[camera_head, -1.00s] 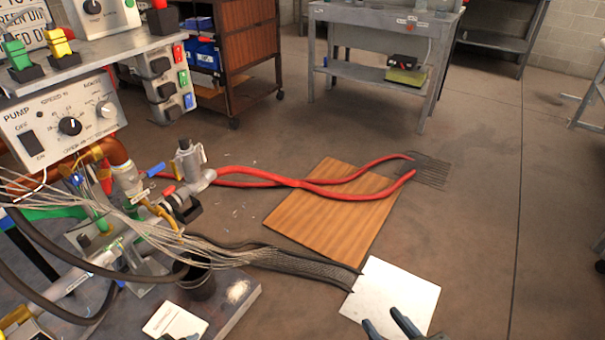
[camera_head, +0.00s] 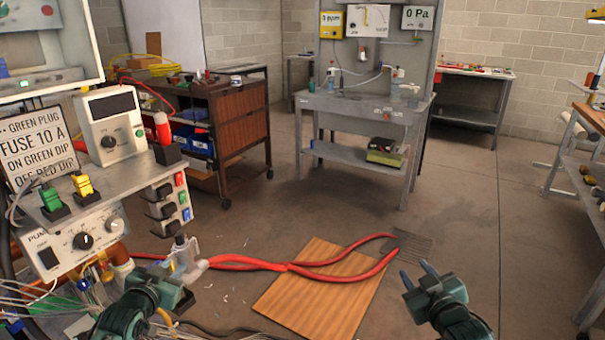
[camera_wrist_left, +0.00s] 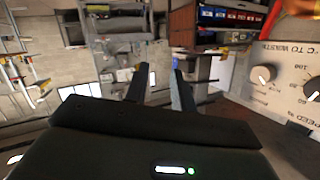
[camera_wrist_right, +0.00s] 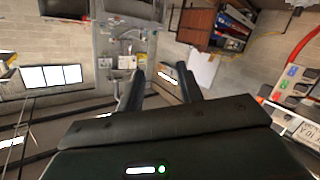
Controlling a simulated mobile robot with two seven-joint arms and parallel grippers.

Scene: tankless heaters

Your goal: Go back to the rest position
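My left gripper (camera_head: 178,294) is in the lower left of the head view, in front of the pump bench, and its fingers are hard to make out there. In the left wrist view its two dark fingers (camera_wrist_left: 160,72) stand apart with nothing between them. My right gripper (camera_head: 418,276) is at the lower right of the head view, above the floor as seen there, with its fingers apart. The right wrist view also shows these fingers (camera_wrist_right: 160,76) spread and empty.
The pump control box (camera_head: 75,240) and shelf stand close by my left arm. Red hoses (camera_head: 265,264) cross a wooden board (camera_head: 315,295) on the floor. A brown cart (camera_head: 232,145) and a grey workbench (camera_head: 360,165) stand further back. Open floor (camera_head: 470,220) lies at centre right.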

